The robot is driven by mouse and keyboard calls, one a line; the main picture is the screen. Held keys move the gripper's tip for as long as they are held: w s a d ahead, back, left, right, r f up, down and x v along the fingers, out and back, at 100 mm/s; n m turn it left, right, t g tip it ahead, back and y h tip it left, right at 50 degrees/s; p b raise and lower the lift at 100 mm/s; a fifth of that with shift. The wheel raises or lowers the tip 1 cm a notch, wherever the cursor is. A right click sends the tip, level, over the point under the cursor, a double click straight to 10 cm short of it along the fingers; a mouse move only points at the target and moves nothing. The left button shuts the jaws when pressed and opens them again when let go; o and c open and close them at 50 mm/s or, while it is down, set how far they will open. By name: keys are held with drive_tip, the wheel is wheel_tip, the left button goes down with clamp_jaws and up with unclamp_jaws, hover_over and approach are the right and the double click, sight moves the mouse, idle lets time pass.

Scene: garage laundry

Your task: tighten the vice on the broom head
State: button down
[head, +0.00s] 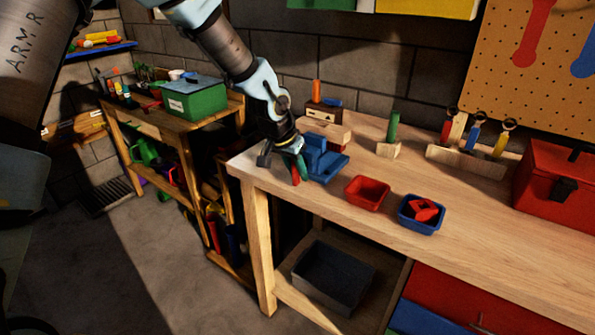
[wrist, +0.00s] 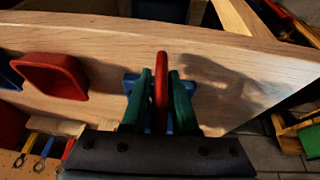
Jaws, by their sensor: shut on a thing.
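The blue vice (head: 324,160) stands at the left end of the wooden workbench; bits of it also show behind my fingers in the wrist view (wrist: 131,84). Its red handle (wrist: 161,92) stands between my gripper's green fingers. My gripper (head: 297,172) reaches down at the vice's near left side, shut on the red handle; the fingers also show in the wrist view (wrist: 160,78). A pale wooden block (head: 330,133) shows just behind the vice; I cannot tell whether it is the broom head or whether the jaws touch it.
A red bin (head: 367,192) and a blue bin (head: 421,214) holding a red piece stand right of the vice. A wooden tool rack (head: 466,160) and a red toolbox (head: 556,187) stand farther right. A lower bench (head: 170,116) with a green box is at left.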

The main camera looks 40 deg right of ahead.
drive_tip(key=shift+f+b, duration=0.15)
drive_tip(key=shift+b, duration=0.4)
